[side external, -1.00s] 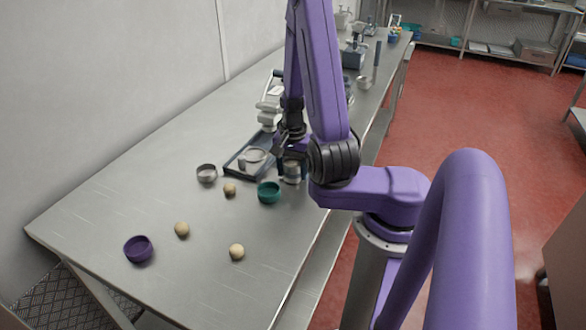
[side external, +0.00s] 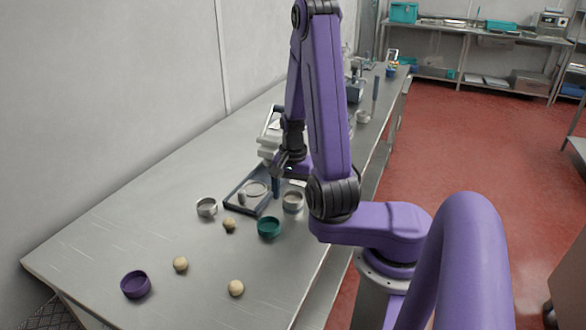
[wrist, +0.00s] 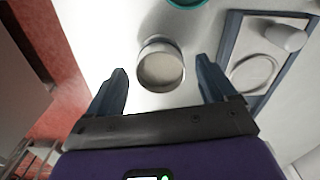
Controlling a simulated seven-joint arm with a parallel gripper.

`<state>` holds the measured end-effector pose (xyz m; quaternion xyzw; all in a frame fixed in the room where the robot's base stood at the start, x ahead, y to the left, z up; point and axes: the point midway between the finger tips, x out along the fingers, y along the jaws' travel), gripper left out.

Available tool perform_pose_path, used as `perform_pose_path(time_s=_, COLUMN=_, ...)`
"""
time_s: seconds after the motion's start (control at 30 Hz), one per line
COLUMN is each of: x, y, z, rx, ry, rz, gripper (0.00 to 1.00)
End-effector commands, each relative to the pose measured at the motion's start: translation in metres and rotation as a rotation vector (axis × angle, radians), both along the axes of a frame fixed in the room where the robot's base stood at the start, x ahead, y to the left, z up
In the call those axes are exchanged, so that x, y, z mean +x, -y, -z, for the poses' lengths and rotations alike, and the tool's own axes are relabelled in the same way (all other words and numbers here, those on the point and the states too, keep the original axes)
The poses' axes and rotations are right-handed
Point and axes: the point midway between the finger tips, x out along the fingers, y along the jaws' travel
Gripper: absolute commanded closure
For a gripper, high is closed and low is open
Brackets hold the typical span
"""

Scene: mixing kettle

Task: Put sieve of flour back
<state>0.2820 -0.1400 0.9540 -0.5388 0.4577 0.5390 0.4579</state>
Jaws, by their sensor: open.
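A round metal sieve (side external: 292,200) stands upright on the table, just right of the dark-framed tray. In the wrist view the sieve (wrist: 161,66) lies between and beyond my fingertips, with a pale bottom inside; I cannot tell whether that is flour. My gripper (side external: 277,186) is open and empty, above and slightly behind the sieve, apart from it. Both fingers of my gripper (wrist: 162,80) show in the wrist view with a gap on each side of the sieve. The dark-framed tray (side external: 234,206) holds a pale round disc and a small light cylinder.
A teal bowl (side external: 268,228) stands in front of the sieve. A second metal bowl (side external: 207,208) is left of the tray. Several dough balls (side external: 236,288) and a purple bowl (side external: 136,285) lie nearer. A pale device (side external: 268,142) stands behind the tray. The left tabletop is clear.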

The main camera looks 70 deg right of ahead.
Motion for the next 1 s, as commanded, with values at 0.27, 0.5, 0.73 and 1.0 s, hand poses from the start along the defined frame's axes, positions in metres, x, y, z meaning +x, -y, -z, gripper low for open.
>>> perform_pose_path(time_s=0.27, x=0.001, y=0.001, z=-0.042, rx=-0.005, ry=0.005, rz=0.0, gripper=0.16)
perform_pose_path(time_s=0.5, x=0.001, y=0.001, z=-0.071, rx=-0.003, ry=0.004, rz=0.0, gripper=0.16)
perform_pose_path(time_s=0.73, x=0.002, y=-0.001, z=-0.083, rx=-0.001, ry=0.001, rz=-0.015, gripper=0.16)
perform_pose_path(time_s=1.0, x=0.03, y=-0.021, z=-0.087, rx=-0.003, ry=0.003, rz=-0.254, gripper=0.16)
